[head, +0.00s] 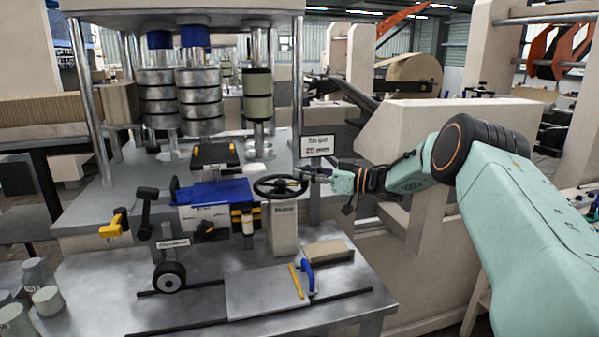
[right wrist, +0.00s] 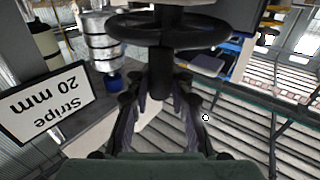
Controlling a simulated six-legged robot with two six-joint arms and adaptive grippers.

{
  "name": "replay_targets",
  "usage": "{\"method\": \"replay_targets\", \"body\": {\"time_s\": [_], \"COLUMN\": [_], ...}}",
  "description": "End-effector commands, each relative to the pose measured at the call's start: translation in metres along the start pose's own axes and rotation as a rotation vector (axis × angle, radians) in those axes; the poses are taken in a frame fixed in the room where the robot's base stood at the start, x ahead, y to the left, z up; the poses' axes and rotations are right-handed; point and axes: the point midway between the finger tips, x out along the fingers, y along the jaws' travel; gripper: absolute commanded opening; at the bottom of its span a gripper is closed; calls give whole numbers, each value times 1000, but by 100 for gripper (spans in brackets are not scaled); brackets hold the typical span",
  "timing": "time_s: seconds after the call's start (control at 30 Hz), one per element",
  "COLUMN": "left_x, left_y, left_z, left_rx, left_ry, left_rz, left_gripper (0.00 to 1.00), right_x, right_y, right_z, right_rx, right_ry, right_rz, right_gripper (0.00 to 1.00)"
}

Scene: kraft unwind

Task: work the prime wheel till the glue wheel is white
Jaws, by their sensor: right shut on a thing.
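The prime wheel (head: 280,187) is a black spoked handwheel on top of a pale post (head: 284,230) marked "Prime". My right gripper (head: 305,174) reaches in from the right at the wheel's right rim. In the right wrist view, where things appear upside down, the fingers close on the wheel's black handle (right wrist: 160,82), beside the dark rim (right wrist: 168,30). A small upright wheel (head: 169,276) with a dark rim and pale hub stands at the bench front left; it may be the glue wheel, and I see no clear white coat on its rim. My left gripper is not in view.
A "Stripe 20 mm" sign (head: 317,145) stands just behind my right gripper. A blue-topped unit (head: 215,191) and a yellow-ended lever (head: 116,224) are left of the post. A plate (head: 268,291) with a blue handle lies in front. Metal rolls stand behind.

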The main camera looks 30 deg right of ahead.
Motion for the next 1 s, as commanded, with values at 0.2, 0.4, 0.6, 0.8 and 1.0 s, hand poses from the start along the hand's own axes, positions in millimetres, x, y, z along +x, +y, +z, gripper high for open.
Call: {"method": "replay_targets", "body": {"time_s": [0.2, 0.4, 0.6, 0.8, 1.0], "left_x": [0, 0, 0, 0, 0], "left_y": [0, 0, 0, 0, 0], "left_z": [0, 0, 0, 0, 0], "left_rx": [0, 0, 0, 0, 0], "left_ry": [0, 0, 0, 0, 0], "left_rz": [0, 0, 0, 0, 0], "left_gripper": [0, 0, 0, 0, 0], "right_x": [-2, -2, 1, 1, -4], "right_y": [1, 1, 1, 0, 1], "right_z": [3, 2, 1, 0, -1], "right_rx": [1, 0, -1, -1, -1], "right_ry": [-4, -4, -1, 0, 1], "right_rz": [1, 1, -1, -2, -1], "right_gripper": [0, 23, 40, 42, 42]}}
